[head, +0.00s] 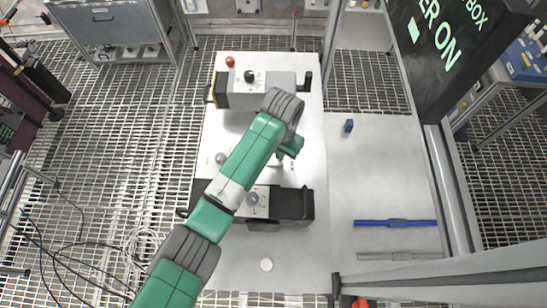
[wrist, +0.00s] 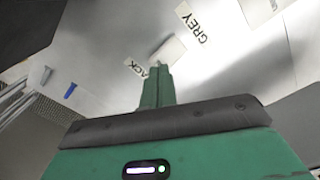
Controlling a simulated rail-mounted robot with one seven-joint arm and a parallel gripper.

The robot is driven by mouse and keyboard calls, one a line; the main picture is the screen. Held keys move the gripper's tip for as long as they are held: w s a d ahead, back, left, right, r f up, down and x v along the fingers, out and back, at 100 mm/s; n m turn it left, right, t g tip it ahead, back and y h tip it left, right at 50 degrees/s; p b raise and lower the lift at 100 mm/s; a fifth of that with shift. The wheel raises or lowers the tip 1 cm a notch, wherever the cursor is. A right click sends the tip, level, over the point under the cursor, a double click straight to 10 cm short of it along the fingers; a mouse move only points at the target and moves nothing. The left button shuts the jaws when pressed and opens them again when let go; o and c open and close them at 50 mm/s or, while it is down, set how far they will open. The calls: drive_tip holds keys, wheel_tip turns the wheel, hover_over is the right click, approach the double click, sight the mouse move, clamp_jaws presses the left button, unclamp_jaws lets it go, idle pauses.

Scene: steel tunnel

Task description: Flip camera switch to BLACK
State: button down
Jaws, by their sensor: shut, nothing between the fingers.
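In the wrist view, a pale switch piece (wrist: 168,48) stands on the metal panel between a label reading "GREY" (wrist: 193,24) and a partly covered label ending in "ACK" (wrist: 136,68). My gripper (wrist: 159,68) is shut and empty. Its green fingertips are right at the near side of the switch piece, beside the "ACK" label. I cannot tell if they touch it. In the head view my gripper (head: 282,160) is low over the pale panel between two boxes, and the switch is too small or hidden to make out.
A grey box with a black knob (head: 250,76) stands behind, and a black box with a grey knob (head: 290,204) in front. A small blue block (head: 349,126) and a blue bar (head: 395,223) lie on the panel at right. A dark display (head: 447,50) stands at upper right.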

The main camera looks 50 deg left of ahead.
drive_tip(key=shift+f+b, duration=0.5)
drive_tip(key=shift+f, duration=0.55)
idle(0.4)
wheel_tip(320, 180, up, 7)
drive_tip(key=p, duration=0.7)
drive_tip(key=shift+r+p, duration=0.15)
drive_tip(key=shift+p, duration=0.15)
idle(0.3)
